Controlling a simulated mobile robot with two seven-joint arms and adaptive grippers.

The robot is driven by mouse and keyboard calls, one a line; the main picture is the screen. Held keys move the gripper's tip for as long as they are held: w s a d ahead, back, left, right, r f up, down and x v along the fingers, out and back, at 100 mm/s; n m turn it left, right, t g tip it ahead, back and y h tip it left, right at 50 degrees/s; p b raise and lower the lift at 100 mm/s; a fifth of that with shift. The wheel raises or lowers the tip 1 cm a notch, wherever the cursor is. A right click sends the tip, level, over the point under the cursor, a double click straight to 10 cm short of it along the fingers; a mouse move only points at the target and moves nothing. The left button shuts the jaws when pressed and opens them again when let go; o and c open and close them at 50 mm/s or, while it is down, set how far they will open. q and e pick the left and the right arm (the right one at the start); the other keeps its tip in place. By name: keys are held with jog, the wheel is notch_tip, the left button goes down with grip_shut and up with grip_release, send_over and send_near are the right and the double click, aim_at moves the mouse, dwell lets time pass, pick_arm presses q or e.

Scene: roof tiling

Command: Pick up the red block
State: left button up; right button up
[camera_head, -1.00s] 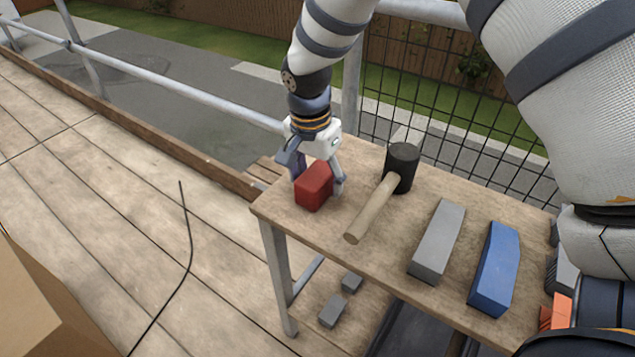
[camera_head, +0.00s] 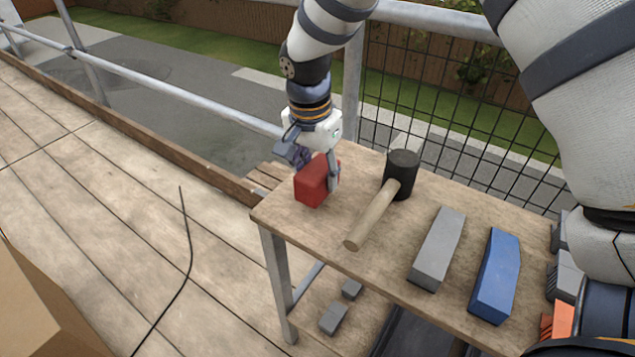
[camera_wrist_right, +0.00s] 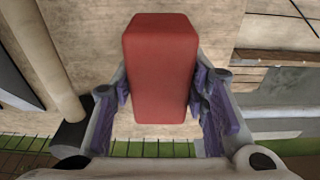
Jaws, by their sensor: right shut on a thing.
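The red block (camera_head: 312,181) is at the far left end of the wooden table (camera_head: 290,222) in the head view. My right gripper (camera_head: 318,168) reaches down over it from above and is shut on it. In the right wrist view the red block (camera_wrist_right: 160,70) sits between the purple-padded fingers of the gripper (camera_wrist_right: 160,108), one on each side. I cannot tell for sure whether the block is clear of the tabletop. My left gripper is in neither view.
A mallet with a black head (camera_head: 401,174) lies just right of the block, its wooden handle (camera_head: 372,215) pointing to the front. A grey block (camera_head: 437,248) and a blue block (camera_head: 495,275) lie further right. A metal railing (camera_head: 180,90) and mesh fence stand behind.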

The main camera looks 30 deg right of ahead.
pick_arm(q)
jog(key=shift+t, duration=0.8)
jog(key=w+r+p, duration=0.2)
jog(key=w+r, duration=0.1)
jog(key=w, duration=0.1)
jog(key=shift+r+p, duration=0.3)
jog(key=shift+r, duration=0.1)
pick_arm(e)
jog(key=s+a+r, duration=0.2)
jog(key=s+r, duration=0.8)
jog(key=s, duration=0.3)
jog(key=shift+s+a+r, duration=0.3)
jog(key=shift+s+r, duration=0.05)
jog(key=shift+r, duration=0.05)
jog(key=o, duration=0.4)
grip_shut()
